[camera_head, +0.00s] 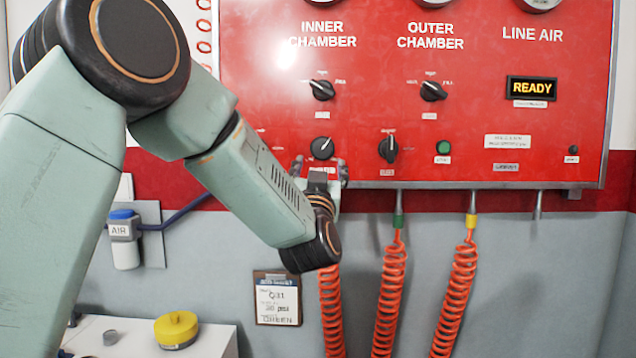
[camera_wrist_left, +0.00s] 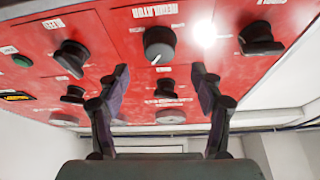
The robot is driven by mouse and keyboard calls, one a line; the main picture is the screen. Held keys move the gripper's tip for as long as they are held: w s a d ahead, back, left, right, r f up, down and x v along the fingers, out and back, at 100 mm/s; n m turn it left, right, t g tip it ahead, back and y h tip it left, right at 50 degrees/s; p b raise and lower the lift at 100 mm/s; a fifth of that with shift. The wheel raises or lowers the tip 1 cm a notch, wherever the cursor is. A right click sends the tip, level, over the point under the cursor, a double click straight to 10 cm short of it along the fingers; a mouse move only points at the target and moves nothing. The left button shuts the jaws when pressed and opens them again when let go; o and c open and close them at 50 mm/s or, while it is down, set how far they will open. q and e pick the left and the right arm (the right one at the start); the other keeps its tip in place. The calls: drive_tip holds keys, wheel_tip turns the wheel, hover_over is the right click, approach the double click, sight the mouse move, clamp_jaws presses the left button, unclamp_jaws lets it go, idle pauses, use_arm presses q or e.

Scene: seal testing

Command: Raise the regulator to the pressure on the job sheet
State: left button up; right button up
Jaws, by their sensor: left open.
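The regulator knob (camera_head: 322,148) is a round black dial low on the red panel, under INNER CHAMBER. It also shows in the left wrist view (camera_wrist_left: 159,43), with a white pointer line and an upside-down label. My left gripper (camera_head: 320,168) is open just below and in front of it. In the left wrist view the open fingers (camera_wrist_left: 160,80) point at the panel with the knob beyond the gap between their tips; I see no contact. The job sheet (camera_head: 278,302) hangs on a clipboard under the panel; its pressure figure is too blurred to read surely.
The red panel (camera_head: 470,80) carries other black selector knobs (camera_head: 388,149), a green button (camera_head: 443,147) and a READY display (camera_head: 531,89). Orange coiled hoses (camera_head: 390,290) hang below it. A yellow round part (camera_head: 176,328) lies on a white bench at lower left.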

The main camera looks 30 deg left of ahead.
sight(323, 153)
use_arm(q)
drive_tip(key=v, duration=0.6)
drive_tip(key=shift+r, duration=0.1)
drive_tip(key=shift+n+g+y, duration=0.4)
drive_tip(key=shift+n, duration=0.5)
drive_tip(key=x, duration=1.1)
drive_tip(key=shift+w+d, duration=0.1)
drive_tip(key=shift+w, duration=0.1)
drive_tip(key=shift+w+r, duration=0.1)
drive_tip(key=shift+w, duration=0.45)
drive_tip(key=shift+s, duration=0.1)
drive_tip(key=shift+c, duration=0.3)
